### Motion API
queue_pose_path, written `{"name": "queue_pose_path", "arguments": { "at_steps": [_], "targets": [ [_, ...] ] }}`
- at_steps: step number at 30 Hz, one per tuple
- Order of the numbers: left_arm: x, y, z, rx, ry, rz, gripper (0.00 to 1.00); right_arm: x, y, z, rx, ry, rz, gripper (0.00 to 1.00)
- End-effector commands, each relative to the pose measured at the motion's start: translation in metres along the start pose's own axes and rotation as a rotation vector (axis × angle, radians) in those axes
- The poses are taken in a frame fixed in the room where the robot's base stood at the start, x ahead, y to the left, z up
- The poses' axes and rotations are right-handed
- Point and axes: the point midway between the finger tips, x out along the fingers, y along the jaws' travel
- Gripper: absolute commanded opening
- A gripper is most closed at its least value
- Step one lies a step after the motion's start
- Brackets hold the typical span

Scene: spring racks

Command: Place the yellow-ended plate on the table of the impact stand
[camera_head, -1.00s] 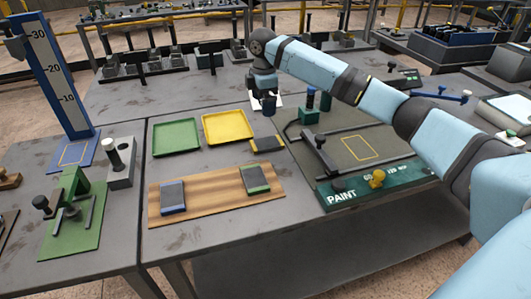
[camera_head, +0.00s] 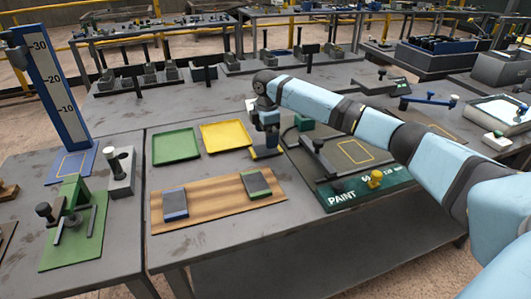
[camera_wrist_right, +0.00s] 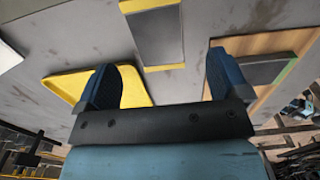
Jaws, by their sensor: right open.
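The yellow-ended plate (camera_head: 268,153), a dark grey slab with yellow ends, lies flat on the bench right of the yellow tray. In the right wrist view the plate (camera_wrist_right: 158,38) lies ahead of my fingers, which are apart with nothing between them. My right gripper (camera_head: 268,139) is open just above the plate in the head view; contact cannot be told. A tall blue stand (camera_head: 54,82) marked 10, 20, 30, apparently the impact stand, stands far left. Its blue base (camera_head: 64,172) carries an empty yellow square outline. My left gripper is not in view.
A green tray (camera_head: 176,147) and a yellow tray (camera_head: 228,137) lie behind a wooden board (camera_head: 215,200) with two plates. A green fixture (camera_head: 73,225) and a grey block with a post (camera_head: 120,175) stand near the blue stand.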

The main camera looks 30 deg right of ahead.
Motion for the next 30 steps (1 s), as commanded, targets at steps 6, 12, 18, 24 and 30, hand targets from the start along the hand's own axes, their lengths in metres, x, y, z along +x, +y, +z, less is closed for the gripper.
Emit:
{"name": "queue_pose_path", "arguments": {
  "at_steps": [6,12,18,24,30],
  "targets": [
    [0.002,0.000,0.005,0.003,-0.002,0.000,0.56,0.018,0.001,-0.001,0.000,0.000,-0.001,0.94],
    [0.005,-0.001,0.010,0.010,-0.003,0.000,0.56,0.049,0.002,-0.001,0.000,-0.001,-0.002,0.94],
    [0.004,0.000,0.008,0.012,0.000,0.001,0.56,0.053,0.002,-0.001,0.000,0.000,0.000,0.94],
    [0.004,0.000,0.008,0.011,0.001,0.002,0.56,0.053,0.002,-0.001,0.000,0.000,0.000,0.66],
    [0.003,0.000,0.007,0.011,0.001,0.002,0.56,0.053,0.002,-0.001,0.000,0.000,0.000,0.20]
  ]
}}
